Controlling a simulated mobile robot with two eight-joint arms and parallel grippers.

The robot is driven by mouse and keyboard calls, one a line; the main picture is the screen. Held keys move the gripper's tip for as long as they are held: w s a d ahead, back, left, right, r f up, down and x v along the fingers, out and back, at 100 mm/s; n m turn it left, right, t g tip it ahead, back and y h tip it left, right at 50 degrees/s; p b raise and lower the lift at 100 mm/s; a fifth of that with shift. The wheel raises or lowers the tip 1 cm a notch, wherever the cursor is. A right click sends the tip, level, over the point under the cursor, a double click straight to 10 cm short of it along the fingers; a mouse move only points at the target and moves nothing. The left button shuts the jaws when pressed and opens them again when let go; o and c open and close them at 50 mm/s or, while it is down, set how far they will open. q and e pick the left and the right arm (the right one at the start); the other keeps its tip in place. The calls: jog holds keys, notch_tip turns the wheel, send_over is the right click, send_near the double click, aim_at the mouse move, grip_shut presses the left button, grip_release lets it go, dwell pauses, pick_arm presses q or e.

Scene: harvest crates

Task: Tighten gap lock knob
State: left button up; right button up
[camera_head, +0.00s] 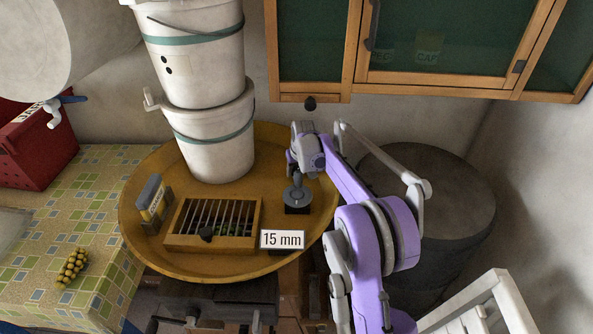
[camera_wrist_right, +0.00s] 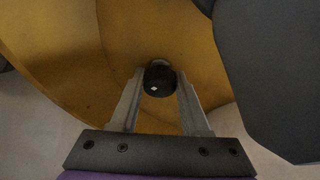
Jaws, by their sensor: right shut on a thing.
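In the right wrist view, a small round black knob (camera_wrist_right: 158,80) with a light mark sits between the fingers of my right gripper (camera_wrist_right: 160,74). The fingers are closed on its two sides, and yellow pan surface is behind it. In the head view, my purple right arm reaches in from the lower right. Its dark hand is over the right part of the yellow pan (camera_head: 225,272), so fingers and held knob are hidden there. A slatted wooden box (camera_head: 248,242) with another dark knob (camera_head: 206,235) stands in the pan. My left gripper is not in view.
A "15 mm" label (camera_head: 283,240) shows beside the box. Two stacked white buckets (camera_head: 215,145) stand at the pan's back, and a small grey-and-yellow block (camera_head: 152,200) at its left. A dark barrel (camera_head: 440,190) stands to the right. A wooden cabinet (camera_head: 430,84) hangs above.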

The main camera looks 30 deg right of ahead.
grip_shut()
jog(key=shift+m, duration=0.3)
jog(key=m+h, duration=0.1)
jog(key=m, duration=0.1)
jog(key=shift+a+m, duration=0.1)
jog(key=shift+m, duration=0.2)
jog(key=m+h, duration=0.1)
jog(key=m, duration=0.1)
jog(key=shift+w+m+g, duration=0.1)
jog(key=shift+m+g, duration=0.3)
jog(key=m+g+h, duration=0.1)
jog(key=m, duration=0.2)
jog(key=shift+w+a+r+m+p, duration=0.1)
jog(key=shift+m+p, duration=0.2)
jog(key=shift+p, duration=0.1)
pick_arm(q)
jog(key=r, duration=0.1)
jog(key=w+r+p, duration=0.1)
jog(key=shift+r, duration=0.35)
pick_arm(e)
jog(key=m, duration=0.2)
jog(key=m+g, duration=0.1)
jog(key=m, duration=0.1)
jog(key=shift+g+h, duration=0.3)
